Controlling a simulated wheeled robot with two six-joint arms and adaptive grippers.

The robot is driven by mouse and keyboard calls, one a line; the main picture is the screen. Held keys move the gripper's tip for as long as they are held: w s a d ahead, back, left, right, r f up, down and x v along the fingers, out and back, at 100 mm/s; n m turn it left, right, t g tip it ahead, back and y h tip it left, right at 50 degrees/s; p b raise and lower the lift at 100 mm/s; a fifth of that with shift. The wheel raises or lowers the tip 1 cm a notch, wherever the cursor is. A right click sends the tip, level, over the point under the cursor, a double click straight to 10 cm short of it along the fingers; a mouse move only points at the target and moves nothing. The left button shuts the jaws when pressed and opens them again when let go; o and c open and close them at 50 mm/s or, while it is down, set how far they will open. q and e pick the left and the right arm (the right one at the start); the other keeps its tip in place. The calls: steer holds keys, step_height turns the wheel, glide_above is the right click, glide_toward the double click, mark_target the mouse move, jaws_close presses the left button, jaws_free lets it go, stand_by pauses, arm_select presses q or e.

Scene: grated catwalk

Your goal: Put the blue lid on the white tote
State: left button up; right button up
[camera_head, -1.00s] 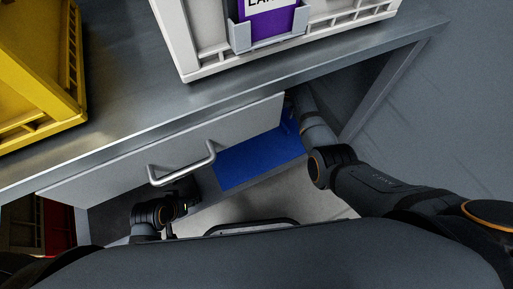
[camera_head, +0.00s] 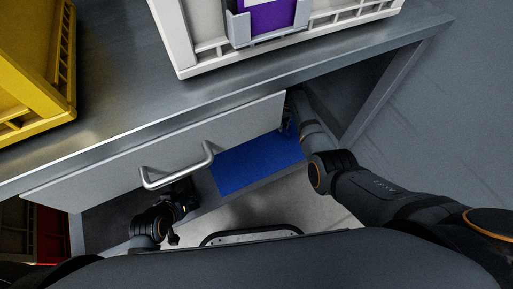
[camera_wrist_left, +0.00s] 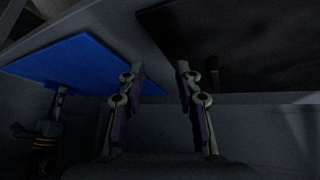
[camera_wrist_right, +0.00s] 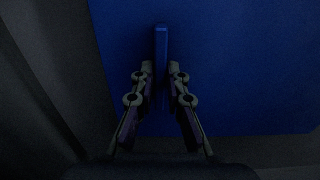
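The white tote (camera_head: 206,55) stands on the worktop, cut off by the top edge of the head view. The blue lid (camera_head: 258,163) lies below the worktop, beside the grey drawer front; it also shows in the left wrist view (camera_wrist_left: 75,60). My right gripper (camera_head: 290,122) reaches under the worktop to the lid. In the right wrist view its fingers (camera_wrist_right: 160,72) close on an upright blue ridge of the lid (camera_wrist_right: 230,70). My left gripper (camera_head: 184,192) is below the drawer handle; in the left wrist view its fingers (camera_wrist_left: 160,72) are apart and empty.
A yellow crate (camera_head: 62,75) stands on the worktop (camera_head: 135,85) at left. The grey drawer front (camera_head: 100,172) with a bar handle (camera_head: 178,180) lies along the worktop's near edge. A table leg (camera_head: 378,98) is right of my right arm. A red bin (camera_head: 50,235) shows at lower left.

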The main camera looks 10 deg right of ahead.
jaws_close()
arm_select(q)
steer(key=shift+r, duration=0.15)
arm_select(e)
steer(key=shift+r, duration=0.15)
